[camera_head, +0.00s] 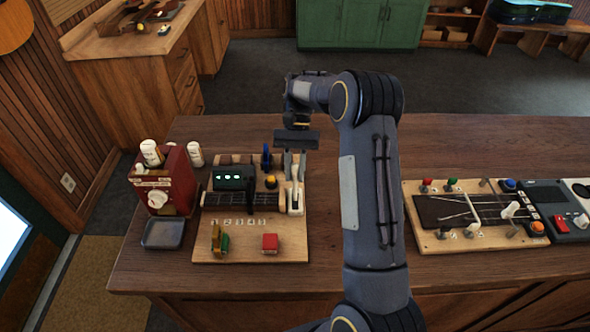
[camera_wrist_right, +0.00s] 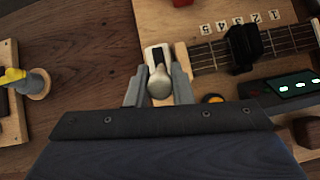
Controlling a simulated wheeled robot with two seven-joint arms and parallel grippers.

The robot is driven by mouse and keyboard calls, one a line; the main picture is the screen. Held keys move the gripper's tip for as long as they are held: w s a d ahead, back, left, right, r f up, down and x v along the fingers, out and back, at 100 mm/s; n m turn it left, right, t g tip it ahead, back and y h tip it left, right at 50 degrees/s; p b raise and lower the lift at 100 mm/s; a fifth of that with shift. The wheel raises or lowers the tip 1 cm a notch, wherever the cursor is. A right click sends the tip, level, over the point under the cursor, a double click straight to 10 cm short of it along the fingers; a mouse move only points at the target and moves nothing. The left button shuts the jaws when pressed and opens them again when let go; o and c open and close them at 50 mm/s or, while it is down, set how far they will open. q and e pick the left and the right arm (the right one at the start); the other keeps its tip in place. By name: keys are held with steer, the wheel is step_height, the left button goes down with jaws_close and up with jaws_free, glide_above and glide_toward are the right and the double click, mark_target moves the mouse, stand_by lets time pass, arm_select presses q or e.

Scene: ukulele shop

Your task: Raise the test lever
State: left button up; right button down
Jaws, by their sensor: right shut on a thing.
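The test lever is a silver rounded knob (camera_wrist_right: 160,83) in a white slotted housing (camera_wrist_right: 157,52). The housing (camera_head: 296,204) stands at the right end of the fretboard on the left wooden board (camera_head: 290,248). My right gripper (camera_head: 294,165) reaches down over the far end of the housing, its two fingers around the lever. In the right wrist view, the fingers (camera_wrist_right: 159,88) are shut on the knob from both sides. Part of the dark slot shows beyond the knob. My left gripper is not in view.
A red box (camera_head: 163,184) stands left. A second board (camera_head: 424,247) lies right. Bare tabletop (camera_head: 150,270) shows in front.

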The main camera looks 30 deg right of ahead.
steer(key=c, duration=1.3)
jaws_free()
steer(key=shift+w+r, duration=0.1)
steer(key=shift+r, duration=0.1)
step_height(320, 180, up, 2)
steer(key=shift+r+b, duration=0.15)
steer(key=shift+b, duration=0.8)
steer(key=s+a+r+b, duration=0.1)
steer(key=s+a+r, duration=0.1)
steer(key=s+r, duration=0.1)
steer(key=s+a+r+b, duration=0.1)
steer(key=s+a+r, duration=0.2)
steer(key=s+r, duration=0.1)
steer(key=s+a+r+b, duration=0.2)
steer(key=s+r, duration=0.1)
steer(key=s, duration=0.1)
steer(key=shift+s+a+r, duration=0.2)
steer(key=shift+s+a, duration=0.2)
